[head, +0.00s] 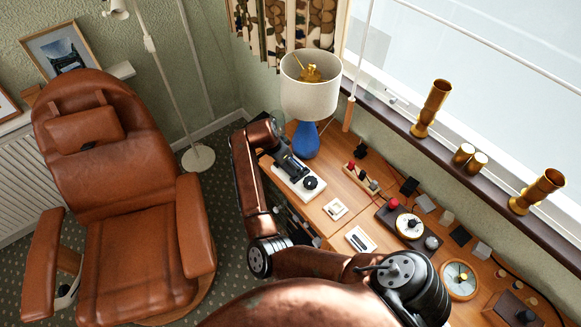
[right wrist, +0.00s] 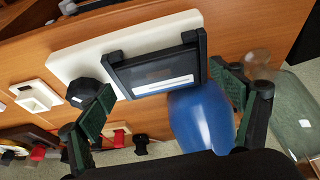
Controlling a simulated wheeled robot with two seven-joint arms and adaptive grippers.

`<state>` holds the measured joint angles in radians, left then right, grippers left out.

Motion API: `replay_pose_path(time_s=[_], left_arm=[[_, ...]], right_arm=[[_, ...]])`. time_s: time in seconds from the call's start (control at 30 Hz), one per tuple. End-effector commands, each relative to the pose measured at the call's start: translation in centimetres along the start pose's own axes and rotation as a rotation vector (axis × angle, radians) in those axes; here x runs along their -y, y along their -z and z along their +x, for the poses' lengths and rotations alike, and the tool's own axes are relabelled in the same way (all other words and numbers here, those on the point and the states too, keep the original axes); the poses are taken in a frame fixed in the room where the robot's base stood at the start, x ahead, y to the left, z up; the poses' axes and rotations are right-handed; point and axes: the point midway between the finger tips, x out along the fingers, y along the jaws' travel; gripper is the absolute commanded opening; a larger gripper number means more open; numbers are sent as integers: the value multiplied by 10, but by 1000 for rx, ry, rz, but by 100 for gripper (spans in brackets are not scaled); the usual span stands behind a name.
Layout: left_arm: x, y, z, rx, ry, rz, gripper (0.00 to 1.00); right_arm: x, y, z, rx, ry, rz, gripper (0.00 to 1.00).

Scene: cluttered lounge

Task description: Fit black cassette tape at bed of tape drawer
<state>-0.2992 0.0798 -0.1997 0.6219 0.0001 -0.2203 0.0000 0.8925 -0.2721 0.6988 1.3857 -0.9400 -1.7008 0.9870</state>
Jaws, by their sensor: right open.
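A white board (head: 293,182) lies on the wooden desk near the blue lamp, with a black knob (head: 310,183) on it. In the right wrist view a black frame with corner posts (right wrist: 112,66) stands on this white board (right wrist: 85,56). A dark flat panel with a white label strip (right wrist: 160,75) sits within the frame; whether it is the cassette or part of the tape drawer I cannot tell. My right gripper (right wrist: 163,82) is open, its green-padded fingers on either side of the frame. In the head view my right gripper (head: 288,157) is over the board. My left gripper is not in view.
The blue lamp (head: 305,140) stands close behind the board; its base (right wrist: 200,118) shows near my right finger. Small dials, blocks and plates, including a white plate (head: 335,209), crowd the desk to the right. A brown leather chair (head: 130,235) stands left.

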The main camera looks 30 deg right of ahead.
Motion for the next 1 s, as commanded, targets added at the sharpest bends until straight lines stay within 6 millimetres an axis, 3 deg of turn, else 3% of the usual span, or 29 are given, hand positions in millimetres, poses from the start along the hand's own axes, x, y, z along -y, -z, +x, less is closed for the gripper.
replay_pose_path(time_s=[0.27,1.0], left_arm=[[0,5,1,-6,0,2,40],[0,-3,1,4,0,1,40]], right_arm=[[0,1,8,0,2,2,93],[-1,2,8,-1,1,3,44]])
